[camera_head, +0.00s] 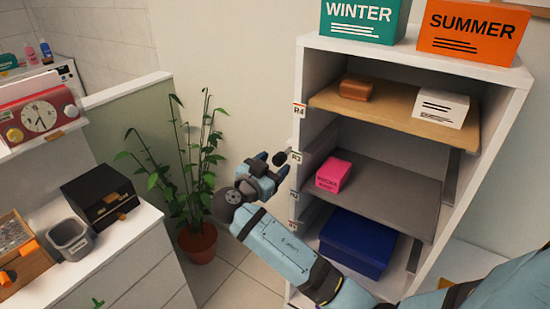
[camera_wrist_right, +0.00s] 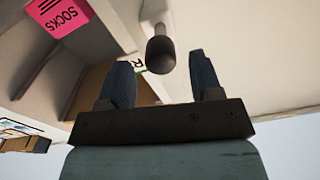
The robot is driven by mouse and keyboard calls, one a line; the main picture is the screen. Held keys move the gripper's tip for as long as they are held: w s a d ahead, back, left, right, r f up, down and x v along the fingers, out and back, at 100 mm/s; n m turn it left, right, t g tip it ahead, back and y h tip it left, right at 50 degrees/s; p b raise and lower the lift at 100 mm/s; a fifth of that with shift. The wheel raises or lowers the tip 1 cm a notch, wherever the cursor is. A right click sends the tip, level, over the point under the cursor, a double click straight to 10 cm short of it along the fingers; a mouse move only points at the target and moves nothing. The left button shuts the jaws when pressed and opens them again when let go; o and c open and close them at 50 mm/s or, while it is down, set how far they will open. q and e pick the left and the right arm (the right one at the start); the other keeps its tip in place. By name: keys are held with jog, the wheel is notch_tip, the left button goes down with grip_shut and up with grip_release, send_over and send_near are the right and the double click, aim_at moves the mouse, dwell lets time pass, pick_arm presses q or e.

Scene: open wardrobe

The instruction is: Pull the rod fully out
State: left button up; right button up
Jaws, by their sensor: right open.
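The rod shows as a dark rounded knob (camera_wrist_right: 160,54) on a thin stem in the wrist view. In the head view the knob (camera_head: 279,158) is at the wardrobe's left edge, near the R3 label. My right gripper (camera_head: 268,167) is in front of that left edge, close to the knob. In the wrist view its two fingers (camera_wrist_right: 162,78) are spread, with the knob ahead of the gap between them. I see no contact between them, and the gap is empty. The rod's full length is hidden. My left gripper is not in view.
The open wardrobe (camera_head: 517,100) holds a pink SOCKS box (camera_head: 333,175), a blue bin (camera_head: 357,244), a white box (camera_head: 442,107) and a brown block (camera_head: 356,90). A potted plant (camera_head: 197,243) stands left of my right arm. A white cabinet with boxes is at far left.

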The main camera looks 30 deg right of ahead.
jog(key=shift+w+d, duration=0.3)
jog(key=shift+d, duration=0.35)
grip_shut()
jog(key=shift+f, duration=0.1)
